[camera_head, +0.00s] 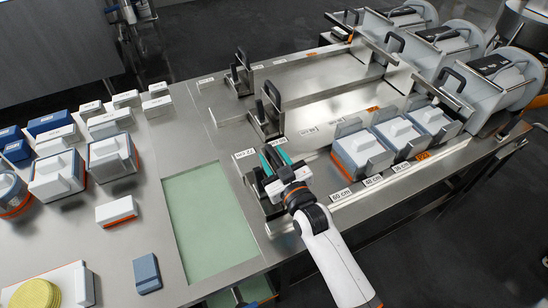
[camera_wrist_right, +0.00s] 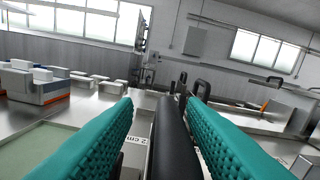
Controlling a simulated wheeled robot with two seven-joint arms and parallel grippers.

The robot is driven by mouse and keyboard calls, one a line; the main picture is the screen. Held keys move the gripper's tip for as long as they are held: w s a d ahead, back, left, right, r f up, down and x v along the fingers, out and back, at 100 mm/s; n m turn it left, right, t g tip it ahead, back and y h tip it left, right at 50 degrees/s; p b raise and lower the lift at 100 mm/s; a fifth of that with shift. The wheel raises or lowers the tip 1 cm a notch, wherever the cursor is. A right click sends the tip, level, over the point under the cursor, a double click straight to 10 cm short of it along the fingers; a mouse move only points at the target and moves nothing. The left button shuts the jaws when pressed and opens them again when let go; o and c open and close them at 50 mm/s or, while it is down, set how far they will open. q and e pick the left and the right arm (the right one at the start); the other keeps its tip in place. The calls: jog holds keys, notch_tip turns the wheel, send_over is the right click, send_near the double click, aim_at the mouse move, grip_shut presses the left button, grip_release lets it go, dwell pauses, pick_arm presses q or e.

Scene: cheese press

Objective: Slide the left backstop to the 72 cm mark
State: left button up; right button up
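The left backstop, a metal block with a black handle (camera_head: 256,181), stands at the near left end of the nearest lane. My right gripper (camera_head: 275,158) is over it, its teal fingers on both sides of the handle. In the right wrist view the black handle (camera_wrist_right: 172,140) runs between the fingers, close to the right one, with a visible gap on the left. The gripper (camera_wrist_right: 158,105) is open around it. A white label (camera_wrist_right: 138,140) beside the handle shows "2 cm"; its first part is hidden. My left gripper is not in view.
Several white molds (camera_head: 361,153) stand in the same lane to the right, before the presses (camera_head: 510,75). Labels, including 60 cm (camera_head: 341,194), line the near edge. Two other backstops (camera_head: 267,115) stand behind. A green panel (camera_head: 205,220) is clear on the left.

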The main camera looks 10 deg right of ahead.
jog(key=v, duration=1.2)
jog(key=shift+b, duration=0.35)
